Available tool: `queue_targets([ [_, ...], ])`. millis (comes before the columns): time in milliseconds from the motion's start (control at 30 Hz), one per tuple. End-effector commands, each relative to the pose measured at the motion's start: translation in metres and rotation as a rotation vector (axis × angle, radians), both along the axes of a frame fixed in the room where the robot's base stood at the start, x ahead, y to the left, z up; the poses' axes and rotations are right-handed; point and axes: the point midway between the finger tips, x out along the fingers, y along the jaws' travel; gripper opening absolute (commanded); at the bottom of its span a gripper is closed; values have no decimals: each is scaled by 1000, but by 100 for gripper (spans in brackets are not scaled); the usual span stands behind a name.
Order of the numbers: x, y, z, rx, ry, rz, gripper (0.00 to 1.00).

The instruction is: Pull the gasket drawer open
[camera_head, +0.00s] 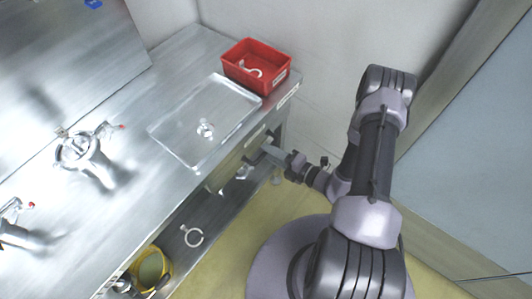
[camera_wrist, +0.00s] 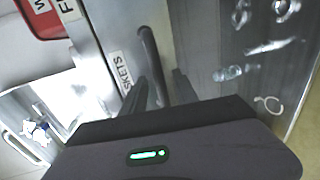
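The gasket drawer (camera_head: 232,167) is set under the bench top near its right end and looks shut. In the wrist view its front carries a white label (camera_wrist: 121,72) ending in "SKETS". A dark bar handle (camera_wrist: 149,55) stands out from the front beside the label. My gripper (camera_head: 268,152) is at the drawer front in the head view. In the wrist view its two dark fingers (camera_wrist: 162,92) are apart, with the lower end of the handle appearing between them. Contact with the handle cannot be made out.
A red bin (camera_head: 254,68) with a pale hook-shaped part stands on the bench above the drawer. A clear tray (camera_head: 205,120) with small parts lies beside it. The lower shelf holds a pale ring clamp (camera_head: 192,236) and a yellow-rimmed container (camera_head: 150,270). A wall closes the back.

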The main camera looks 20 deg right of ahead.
Motion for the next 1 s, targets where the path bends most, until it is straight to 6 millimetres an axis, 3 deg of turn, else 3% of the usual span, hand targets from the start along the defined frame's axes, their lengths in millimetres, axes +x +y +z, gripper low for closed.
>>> queue_targets([
  [200, 16, 12, -4, 1, -1, 0, 36],
  [467, 17, 12, -3, 1, -1, 0, 36],
  [633, 17, 12, -3, 1, -1, 0, 2],
  [1000, 17, 12, -3, 1, -1, 0, 0],
])
